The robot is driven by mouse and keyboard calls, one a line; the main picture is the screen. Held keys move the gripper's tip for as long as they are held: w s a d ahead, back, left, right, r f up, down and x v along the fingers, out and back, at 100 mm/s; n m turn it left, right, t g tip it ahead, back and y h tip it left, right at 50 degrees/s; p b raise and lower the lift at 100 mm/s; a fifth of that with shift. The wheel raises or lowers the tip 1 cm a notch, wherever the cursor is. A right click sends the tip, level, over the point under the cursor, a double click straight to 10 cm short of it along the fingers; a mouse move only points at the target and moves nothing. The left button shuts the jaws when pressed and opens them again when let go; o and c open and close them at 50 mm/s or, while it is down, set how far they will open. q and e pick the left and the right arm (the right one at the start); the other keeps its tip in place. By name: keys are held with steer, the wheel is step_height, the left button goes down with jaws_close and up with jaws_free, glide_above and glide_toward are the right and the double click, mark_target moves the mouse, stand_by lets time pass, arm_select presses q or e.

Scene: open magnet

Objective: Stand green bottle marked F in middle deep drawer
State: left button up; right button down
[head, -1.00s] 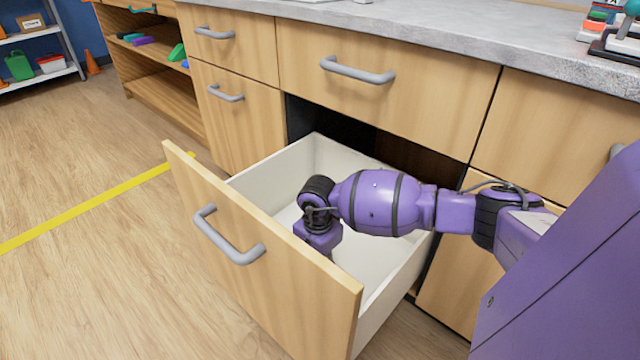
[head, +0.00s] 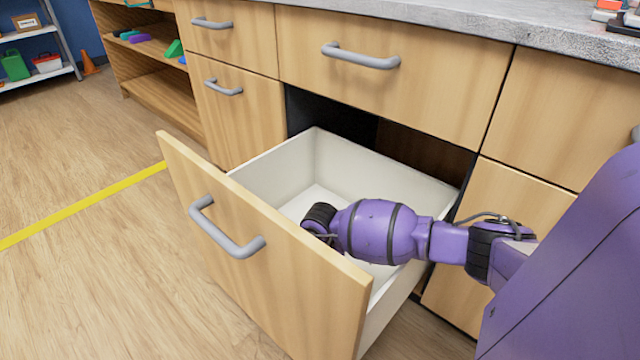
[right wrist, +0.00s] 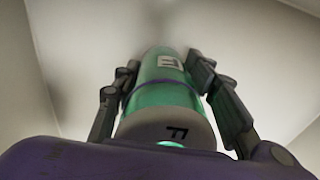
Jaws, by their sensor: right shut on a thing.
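The middle deep drawer (head: 335,155) is pulled open in the head view, with white inner walls and a wooden front. My right arm reaches over its right side and down into it; the gripper itself is hidden behind the arm and the drawer front there. In the right wrist view my right gripper (right wrist: 170,90) is shut on the green bottle (right wrist: 165,98), with a finger on each side. The bottle has a grey end marked F and a white label. Pale drawer walls surround it. I cannot tell whether its far end touches the drawer floor. My left gripper is not in view.
The closed drawer above (head: 400,85) and the grey countertop (head: 430,20) stand behind the open drawer. The visible back and left of the drawer are empty. Open floor (head: 90,170) with a yellow line (head: 85,205) lies to the left.

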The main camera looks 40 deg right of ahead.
steer(key=shift+f, duration=0.2)
steer(key=c, duration=1.1)
jaws_free()
step_height(320, 180, up, 11)
steer(key=p, duration=0.4)
steer(key=shift+r, duration=0.65)
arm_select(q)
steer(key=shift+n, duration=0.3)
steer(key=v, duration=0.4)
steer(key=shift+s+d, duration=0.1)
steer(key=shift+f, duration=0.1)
